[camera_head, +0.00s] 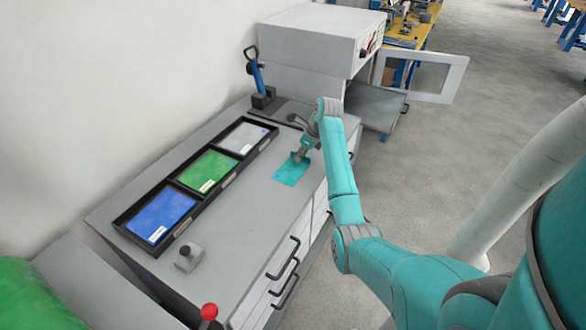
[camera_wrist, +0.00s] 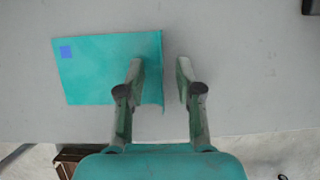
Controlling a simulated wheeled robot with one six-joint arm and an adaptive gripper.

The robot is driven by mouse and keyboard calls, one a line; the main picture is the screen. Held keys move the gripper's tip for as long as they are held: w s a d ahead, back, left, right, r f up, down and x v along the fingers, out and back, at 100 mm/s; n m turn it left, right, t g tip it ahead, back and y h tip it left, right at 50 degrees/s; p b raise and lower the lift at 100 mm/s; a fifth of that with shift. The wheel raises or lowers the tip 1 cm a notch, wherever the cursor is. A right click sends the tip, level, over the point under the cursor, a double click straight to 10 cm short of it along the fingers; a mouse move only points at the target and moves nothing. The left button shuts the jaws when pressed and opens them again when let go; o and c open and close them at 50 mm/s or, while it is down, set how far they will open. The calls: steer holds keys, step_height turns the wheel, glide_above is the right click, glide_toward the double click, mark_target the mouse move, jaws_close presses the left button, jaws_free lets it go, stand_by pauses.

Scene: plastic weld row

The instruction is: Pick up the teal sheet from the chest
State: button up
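The teal sheet (camera_head: 290,172) lies flat on the grey top of the chest (camera_head: 251,209), near its right side. In the wrist view the teal sheet (camera_wrist: 100,82) has a small blue square near its upper left corner. My gripper (camera_head: 301,156) is low at the sheet's far right end. In the wrist view my gripper (camera_wrist: 160,70) is open, with a gap between its fingers. The left finger overlaps the sheet, and the sheet's right edge shows between the two fingers. The right finger is over bare chest top. Whether the fingertips touch the surface cannot be told.
A black three-part tray (camera_head: 173,185) along the wall side holds blue, green and white sheets. A blue-handled tool (camera_head: 256,75) stands at the back, near a white cabinet (camera_head: 315,40) with an open door. A small knobbed block (camera_head: 189,257) sits at the front. Bare top surrounds the sheet.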

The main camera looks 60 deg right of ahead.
jaws_close()
stand_by(0.3)
